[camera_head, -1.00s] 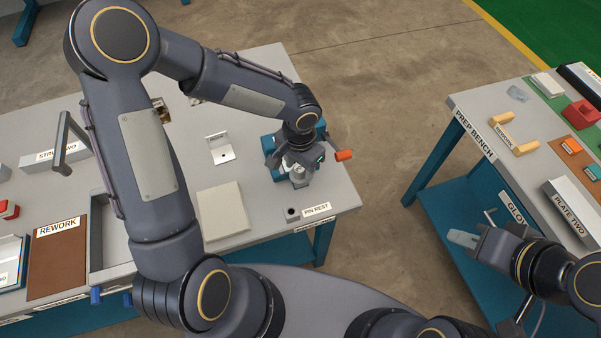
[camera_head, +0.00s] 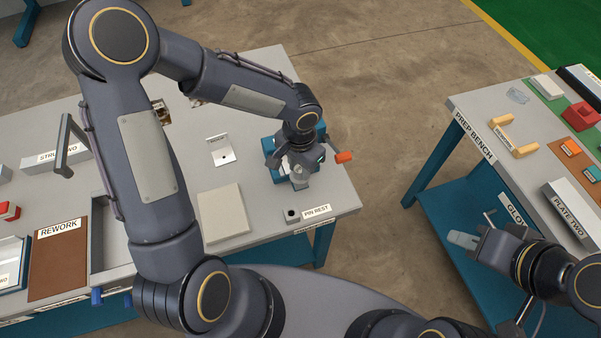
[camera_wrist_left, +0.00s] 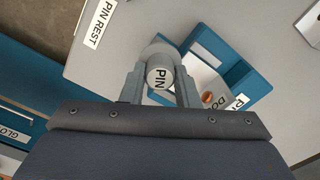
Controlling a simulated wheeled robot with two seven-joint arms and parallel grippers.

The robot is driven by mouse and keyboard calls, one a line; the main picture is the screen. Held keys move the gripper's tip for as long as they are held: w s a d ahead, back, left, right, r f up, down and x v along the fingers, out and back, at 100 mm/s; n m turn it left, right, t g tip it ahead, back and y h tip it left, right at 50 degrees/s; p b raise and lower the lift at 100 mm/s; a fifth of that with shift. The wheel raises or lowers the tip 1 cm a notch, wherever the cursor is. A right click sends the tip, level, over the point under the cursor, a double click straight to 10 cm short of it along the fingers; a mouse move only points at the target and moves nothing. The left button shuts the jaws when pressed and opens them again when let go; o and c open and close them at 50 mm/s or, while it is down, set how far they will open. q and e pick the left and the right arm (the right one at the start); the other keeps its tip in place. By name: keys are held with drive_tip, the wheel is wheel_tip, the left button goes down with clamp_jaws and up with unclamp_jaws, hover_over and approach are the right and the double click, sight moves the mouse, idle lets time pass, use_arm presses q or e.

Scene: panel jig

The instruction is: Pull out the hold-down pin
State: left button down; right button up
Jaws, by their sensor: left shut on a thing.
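The hold-down pin, with a round grey head marked PIN (camera_wrist_left: 158,78), sits between the fingers of my left gripper (camera_wrist_left: 160,92) in the left wrist view. My left gripper is shut on it. In the head view my left gripper (camera_head: 299,180) points down at the blue jig (camera_head: 280,150) near the right end of the left bench. The wrist and fingers hide most of the pin there, and I cannot tell how deep its lower end sits. My right gripper (camera_head: 463,239) is low at the right, beside the prep bench; its finger gap is unclear.
The pin rest (camera_head: 291,215), a small block with a dark hole, is at the bench's front right corner. An orange handle (camera_head: 344,157) sticks out right of my left gripper. A pale flat plate (camera_head: 222,212) and a small metal bracket (camera_head: 219,150) lie to the left.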

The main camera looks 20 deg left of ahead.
sight(300, 169)
use_arm(q)
drive_tip(key=shift+r, duration=0.4)
use_arm(e)
drive_tip(key=shift+r, duration=0.2)
